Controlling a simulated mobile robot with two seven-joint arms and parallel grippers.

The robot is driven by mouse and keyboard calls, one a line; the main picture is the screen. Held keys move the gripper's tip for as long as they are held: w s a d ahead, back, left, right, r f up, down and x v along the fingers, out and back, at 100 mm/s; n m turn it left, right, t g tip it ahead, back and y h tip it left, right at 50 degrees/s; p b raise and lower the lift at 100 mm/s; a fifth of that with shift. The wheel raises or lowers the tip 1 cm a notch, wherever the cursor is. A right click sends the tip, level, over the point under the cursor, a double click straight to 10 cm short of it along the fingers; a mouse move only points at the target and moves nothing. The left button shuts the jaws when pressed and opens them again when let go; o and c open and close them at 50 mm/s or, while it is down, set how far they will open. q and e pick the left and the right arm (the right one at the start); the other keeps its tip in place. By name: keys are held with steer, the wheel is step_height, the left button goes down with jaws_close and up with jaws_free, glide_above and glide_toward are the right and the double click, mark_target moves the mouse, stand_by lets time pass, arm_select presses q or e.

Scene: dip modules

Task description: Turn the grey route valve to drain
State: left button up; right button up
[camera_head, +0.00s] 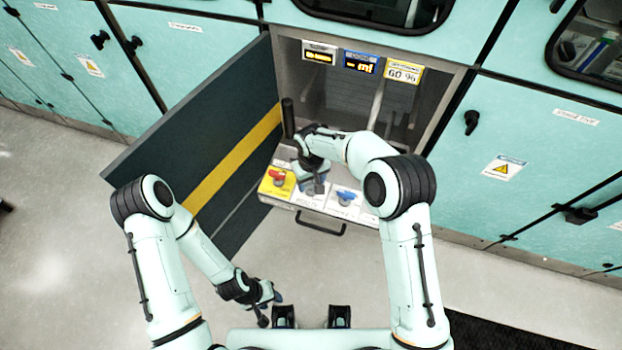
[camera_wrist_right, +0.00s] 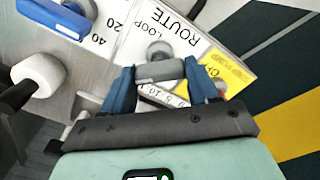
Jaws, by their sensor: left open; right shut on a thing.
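The grey route valve (camera_wrist_right: 160,72) sits on a white panel marked ROUTE and LOOP in the right wrist view. Its short bar handle lies crosswise between the blue fingertips of my right gripper (camera_wrist_right: 160,67), which is shut on it. More lettering below the handle is partly covered and I cannot read it. In the head view my right gripper (camera_head: 314,186) reaches down over the panel and mostly hides the valve. My left gripper (camera_head: 268,311) hangs low over the floor, open and well away from the panel.
A red valve (camera_head: 277,175) on a yellow plate is left of the route valve, a blue valve (camera_head: 346,198) right of it. A dark open door (camera_head: 165,150) with a yellow stripe stands left. Displays (camera_head: 361,62) hang above. A black pull handle (camera_head: 320,226) juts out in front.

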mark_target(311, 182)
steer(key=n+p, duration=0.1)
steer(key=n, duration=0.3)
steer(key=shift+r+n, duration=0.1)
steer(key=shift+n, duration=0.2)
arm_select(q)
steer(key=w+r, duration=0.1)
steer(key=w+r+p, duration=0.1)
steer(key=r, duration=0.1)
arm_select(e)
steer(key=n, duration=0.4)
steer(key=shift+n, duration=0.3)
steer(key=o, duration=1.1)
steer(key=shift+c, duration=0.2)
arm_select(q)
steer(key=shift+w+r+p, duration=0.15)
steer(key=shift+r+p, duration=0.1)
steer(key=shift+p, duration=0.05)
arm_select(e)
step_height(311, 182, up, 13)
steer(key=shift+r, duration=0.15)
